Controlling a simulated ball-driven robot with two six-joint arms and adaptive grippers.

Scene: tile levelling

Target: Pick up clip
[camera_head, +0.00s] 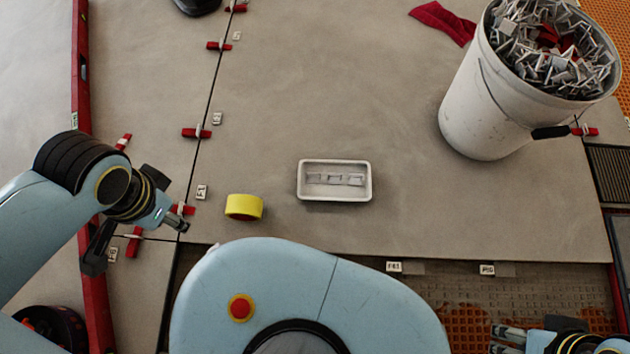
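Small grey clips (335,179) lie in a row in a white tray (335,197) on the tile floor. Many more grey clips (552,72) fill a white bucket (487,115) at the upper right. My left gripper (182,225) is above the tile joint beside a red wedge (182,209), left of the tray; I cannot tell whether its fingers are apart. My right gripper (503,341) is at the bottom right edge, far from the tray. Its two fingers show apart with nothing seen between them, and part of it is cut off.
Red wedges (196,133) line the tile joint, and a long red level (93,290) lies at the left. A red cloth (443,22) lies near the bucket. Labels (394,267) mark the tile's front edge.

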